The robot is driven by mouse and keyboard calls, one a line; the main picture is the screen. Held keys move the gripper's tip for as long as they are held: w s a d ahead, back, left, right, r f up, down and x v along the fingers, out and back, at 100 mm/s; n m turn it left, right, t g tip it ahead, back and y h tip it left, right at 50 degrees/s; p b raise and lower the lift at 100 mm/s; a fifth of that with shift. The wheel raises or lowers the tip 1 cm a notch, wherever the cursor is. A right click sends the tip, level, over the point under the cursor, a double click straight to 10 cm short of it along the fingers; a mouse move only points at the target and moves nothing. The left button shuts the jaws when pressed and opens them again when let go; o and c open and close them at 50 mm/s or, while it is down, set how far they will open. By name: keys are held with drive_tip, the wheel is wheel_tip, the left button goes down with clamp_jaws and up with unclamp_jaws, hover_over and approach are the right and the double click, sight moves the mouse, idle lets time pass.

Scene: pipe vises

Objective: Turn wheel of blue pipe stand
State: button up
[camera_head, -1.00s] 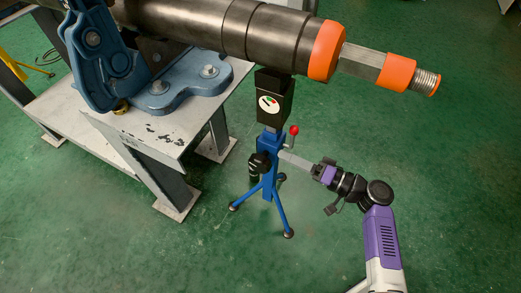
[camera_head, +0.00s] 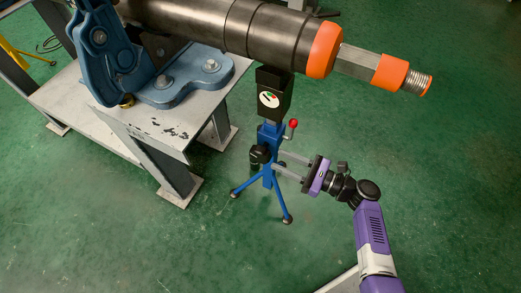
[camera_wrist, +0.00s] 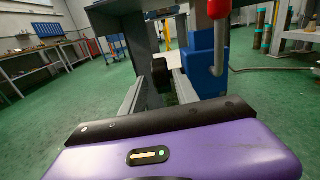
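The blue pipe stand (camera_head: 269,176) stands upright on tripod legs, its black head under the dark pipe. Its black wheel (camera_head: 258,155) sits on the side of the blue post and also shows in the wrist view (camera_wrist: 161,74). My gripper (camera_head: 278,160) is open, its two grey fingers pointing left at the wheel and post. In the wrist view, the wheel appears between the two fingers, near their tips. I cannot tell whether either finger touches it. A red-knobbed lever (camera_head: 292,128) rises right of the post and shows large in the wrist view (camera_wrist: 219,20).
The heavy pipe (camera_head: 240,30) with orange bands extends above the stand. A blue pipe vise (camera_head: 180,82) is bolted to a grey metal table (camera_head: 150,118) at left. Green floor is open to the right. Workbenches (camera_wrist: 40,55) line the background in the wrist view.

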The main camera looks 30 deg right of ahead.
sight(269, 156)
drive_tip(key=shift+b+x, duration=0.7)
drive_tip(key=shift+x, duration=3.25)
clamp_jaws()
